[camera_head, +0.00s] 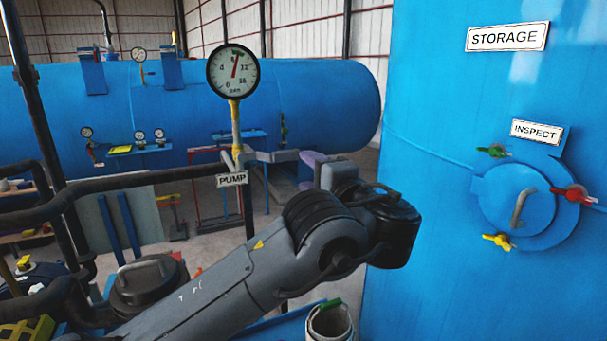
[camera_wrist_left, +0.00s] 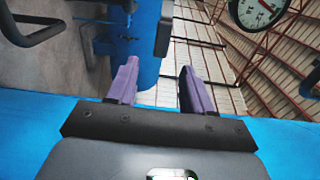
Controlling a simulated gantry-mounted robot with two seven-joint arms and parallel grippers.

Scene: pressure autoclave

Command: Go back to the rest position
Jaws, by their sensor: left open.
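My left arm reaches in from the lower left in the head view, and its wrist is raised in front of the blue storage tank (camera_head: 450,240). My left gripper (camera_head: 313,170) shows partly behind the wrist, with a bit of purple finger visible. In the left wrist view the two purple fingers of my left gripper (camera_wrist_left: 158,80) stand apart, with nothing between them but background. My right gripper is in neither view.
The tank carries a round inspection hatch (camera_head: 517,205) with red, green and yellow clamps. A pump gauge (camera_head: 233,71) stands on a post left of my wrist. A long blue horizontal vessel (camera_head: 310,100) lies behind. Black pipes (camera_head: 110,185) cross at left. A white cylinder (camera_head: 330,322) is below.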

